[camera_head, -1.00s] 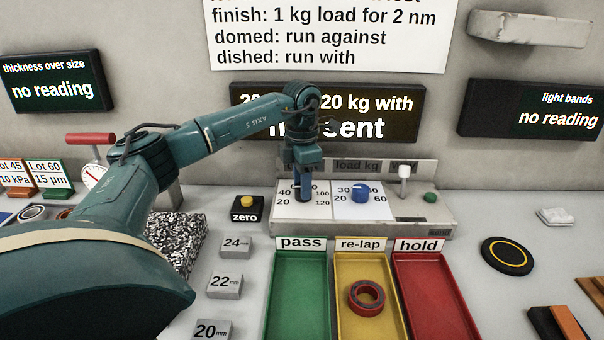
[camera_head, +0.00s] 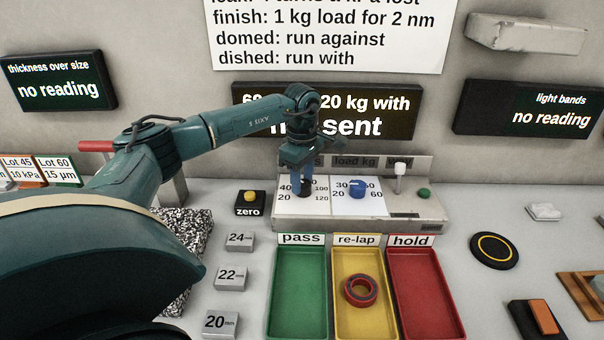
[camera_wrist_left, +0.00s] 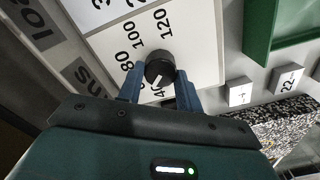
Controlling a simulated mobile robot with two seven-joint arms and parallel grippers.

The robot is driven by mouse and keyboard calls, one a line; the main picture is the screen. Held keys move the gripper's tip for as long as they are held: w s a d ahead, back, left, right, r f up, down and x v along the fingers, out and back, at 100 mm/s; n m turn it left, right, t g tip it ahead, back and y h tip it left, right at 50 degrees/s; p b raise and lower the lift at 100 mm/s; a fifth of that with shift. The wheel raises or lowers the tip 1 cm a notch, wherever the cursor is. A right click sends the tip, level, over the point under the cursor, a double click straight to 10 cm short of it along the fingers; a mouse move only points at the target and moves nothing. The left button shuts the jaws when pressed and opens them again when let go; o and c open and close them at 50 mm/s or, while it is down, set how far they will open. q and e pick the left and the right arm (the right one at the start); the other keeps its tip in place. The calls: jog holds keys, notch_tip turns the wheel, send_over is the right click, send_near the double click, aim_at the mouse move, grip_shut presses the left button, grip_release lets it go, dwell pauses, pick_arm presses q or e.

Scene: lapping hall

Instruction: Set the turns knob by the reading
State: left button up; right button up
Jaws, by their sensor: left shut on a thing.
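The turns knob (camera_head: 305,190) is the dark left knob on the control panel (camera_head: 400,207), with a dial marked 20 to 120. My left gripper (camera_head: 304,182) is shut on it from above. The wrist view shows the black knob (camera_wrist_left: 160,68) between the two blue fingers (camera_wrist_left: 160,84), with a white pointer line towards the gripper side. The numbers nearest that line are partly hidden. The panel display (camera_head: 390,104) starts with "60", then "20 kg with" and "sent", partly behind my arm. My right gripper is not in view.
A blue load knob (camera_head: 358,188), a white lever (camera_head: 399,178) and a green button (camera_head: 423,193) are to the right. The zero button (camera_head: 250,197) is to the left. Green (camera_head: 275,300), yellow (camera_head: 340,320) and red (camera_head: 415,300) trays lie in front; a ring (camera_head: 360,290) lies in the yellow one.

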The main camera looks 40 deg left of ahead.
aim_at(303, 182)
pick_arm(q)
jog(key=shift+w+m+p, duration=0.1)
jog(key=shift+m+p, duration=0.25)
jog(key=shift+m, duration=1.55)
jog(key=shift+d, duration=0.1)
jog(key=o, duration=1)
jog(key=shift+r, duration=0.1)
notch_tip(303, 182, up, 13)
